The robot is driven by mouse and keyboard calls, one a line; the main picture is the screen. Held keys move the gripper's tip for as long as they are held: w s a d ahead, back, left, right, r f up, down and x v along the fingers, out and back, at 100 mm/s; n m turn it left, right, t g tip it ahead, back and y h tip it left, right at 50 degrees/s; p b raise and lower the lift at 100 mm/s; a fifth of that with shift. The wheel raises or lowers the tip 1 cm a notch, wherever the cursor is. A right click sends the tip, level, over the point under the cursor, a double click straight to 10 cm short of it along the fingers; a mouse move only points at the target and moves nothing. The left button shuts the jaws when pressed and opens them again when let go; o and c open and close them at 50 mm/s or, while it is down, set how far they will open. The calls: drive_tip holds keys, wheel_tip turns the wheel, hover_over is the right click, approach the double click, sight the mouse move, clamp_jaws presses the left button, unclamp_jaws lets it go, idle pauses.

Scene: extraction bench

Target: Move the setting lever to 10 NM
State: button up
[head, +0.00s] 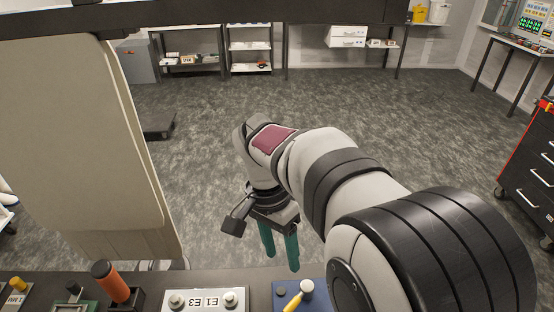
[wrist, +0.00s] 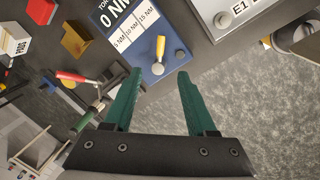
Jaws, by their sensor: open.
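The setting lever, a yellow rod with a pale round knob (head: 306,287), stands on a blue panel (head: 280,291) at the bench's near edge. In the wrist view the lever (wrist: 160,48) rises from the same blue panel (wrist: 138,62), beside a white scale marked 5, 10 and 15 NM and a readout (wrist: 115,9) of 0 NM. Which mark the lever points at is unclear. My gripper (head: 283,262) has green fingers, open and empty, pointing down beyond the bench edge. In the wrist view the knob appears between the fingertips (wrist: 160,73); I see no contact.
A grey E1 E3 panel (head: 205,300) sits beside the blue one. An orange-handled lever (head: 110,281) stands farther left. The wrist view shows a red-handled part (wrist: 75,78) near the blue panel. A large beige panel (head: 80,140) stands at left. Open carpet lies beyond the bench.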

sight(292, 302)
drive_tip(key=f, duration=0.5)
drive_tip(key=s+d+f, duration=0.1)
drive_tip(key=f, duration=0.4)
drive_tip(key=s+d+f, duration=0.1)
drive_tip(key=f, duration=0.4)
drive_tip(key=shift+f, duration=0.2)
clamp_jaws()
idle(0.6)
